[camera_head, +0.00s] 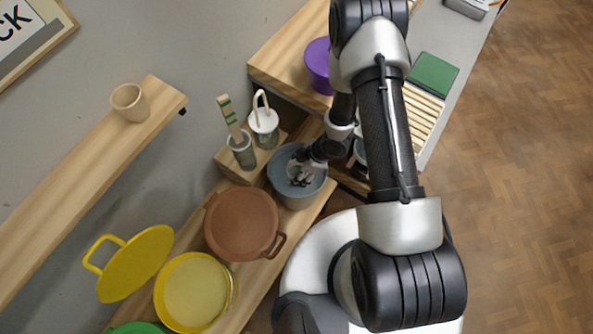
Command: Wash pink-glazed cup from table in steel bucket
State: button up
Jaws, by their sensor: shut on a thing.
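The steel bucket (298,201) is a round blue-grey pail on the wooden bench, near the middle of the head view. My gripper (299,182) reaches down into its mouth from the right, with the fingers inside the rim. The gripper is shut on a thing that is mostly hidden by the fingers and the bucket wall. I take this to be the pink-glazed cup, but its pink colour cannot be made out. No pink cup shows elsewhere in view.
A brown lidded bucket (241,223) stands close beside the steel bucket. A yellow bucket (196,292) and its lid (135,264) are at lower left. A brush jar (243,153) and white-lidded jar (264,127) stand behind. A tan cup (130,102) sits on the shelf (62,186).

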notch_tip(320, 180, up, 6)
jog(key=p, duration=0.5)
jog(key=shift+r+p, duration=0.2)
jog(key=shift+p, duration=0.15)
dwell(2.3)
notch_tip(320, 180, up, 5)
jog(key=p, duration=0.4)
jog(key=shift+r+p, duration=0.15)
jog(key=shift+p, duration=0.15)
